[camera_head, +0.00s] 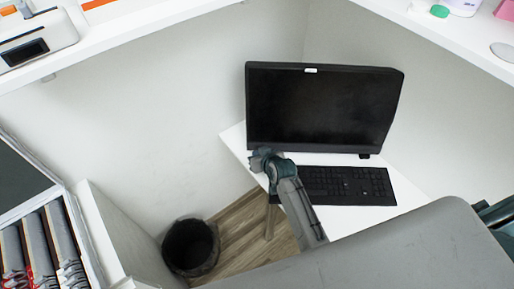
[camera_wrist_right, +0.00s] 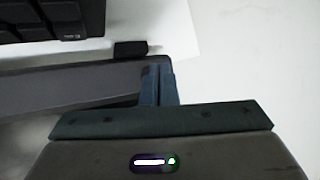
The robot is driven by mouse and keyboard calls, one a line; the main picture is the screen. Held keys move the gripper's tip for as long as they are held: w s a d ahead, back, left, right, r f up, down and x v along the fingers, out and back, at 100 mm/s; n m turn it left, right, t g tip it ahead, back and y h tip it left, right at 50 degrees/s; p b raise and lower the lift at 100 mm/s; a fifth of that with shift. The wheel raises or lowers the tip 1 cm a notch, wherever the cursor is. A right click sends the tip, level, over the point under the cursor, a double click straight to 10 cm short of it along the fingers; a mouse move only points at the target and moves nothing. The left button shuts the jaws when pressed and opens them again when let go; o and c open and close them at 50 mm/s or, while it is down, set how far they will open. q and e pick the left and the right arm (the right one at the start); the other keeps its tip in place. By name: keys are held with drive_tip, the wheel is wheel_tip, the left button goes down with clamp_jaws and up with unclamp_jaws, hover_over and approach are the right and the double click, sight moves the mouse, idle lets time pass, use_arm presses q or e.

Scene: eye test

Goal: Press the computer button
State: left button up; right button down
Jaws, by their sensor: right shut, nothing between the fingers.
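The black computer screen (camera_head: 322,108) stands on a white desk in the head view, with a dark keyboard (camera_head: 345,185) in front of it. A small dark block (camera_head: 365,155) sticks out below its lower right edge. I cannot tell whether this is the button. My right gripper (camera_head: 262,158) is near the screen's lower left corner in the head view. In the right wrist view its fingers (camera_wrist_right: 158,72) are shut and empty, beside the end of a dark grey bar (camera_wrist_right: 70,90). A black block (camera_wrist_right: 130,48) shows just beyond. Contact cannot be told. My left gripper is out of view.
The white desk (camera_head: 405,190) has bare room right of the keyboard. A black bin (camera_head: 190,247) stands on the wooden floor at lower left. White shelves (camera_head: 140,38) run along the top, and a book holder (camera_head: 50,240) is at far left.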

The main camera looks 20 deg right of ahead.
drive_tip(key=shift+w+d+f, duration=0.1)
drive_tip(key=shift+w, duration=0.25)
drive_tip(key=shift+w+d, duration=0.15)
drive_tip(key=shift+w, duration=0.2)
idle(0.6)
drive_tip(key=shift+s, duration=0.1)
drive_tip(key=shift+s+a+p, duration=0.3)
drive_tip(key=shift+s+p, duration=0.35)
drive_tip(key=shift+s, duration=0.05)
drive_tip(key=shift+s+a+r+p, duration=0.15)
drive_tip(key=shift+s+r+p, duration=0.15)
drive_tip(key=shift+s+p, duration=0.15)
drive_tip(key=s, duration=0.1)
drive_tip(key=s+p, duration=0.1)
drive_tip(key=s+a+p, duration=0.1)
drive_tip(key=shift+a+r, duration=0.1)
drive_tip(key=shift+r, duration=0.25)
drive_tip(key=shift+s+a, duration=0.1)
drive_tip(key=shift+s, duration=0.25)
